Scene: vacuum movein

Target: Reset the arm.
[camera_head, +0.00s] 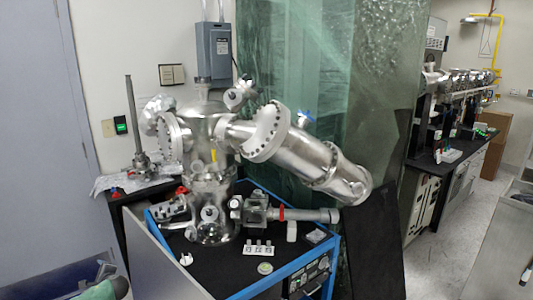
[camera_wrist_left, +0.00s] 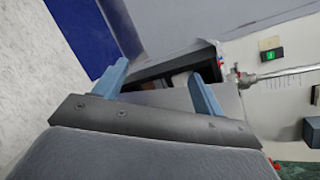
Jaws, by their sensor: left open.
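My left gripper (camera_wrist_left: 160,84) shows large in the left wrist view, with its two blue fingers spread apart and nothing between them. In the head view only a small part of what looks like my left arm and gripper (camera_head: 106,270) shows at the bottom left edge, left of the cart and clear of it. My right gripper does not show in either view.
A steel vacuum chamber (camera_head: 208,135) with a long tube (camera_head: 305,155) stands on a blue-edged cart (camera_head: 285,272). A black side table (camera_head: 120,215) stands behind the cart's left side. A green plastic curtain (camera_head: 300,60) hangs behind. Floor at right (camera_head: 440,255) is clear.

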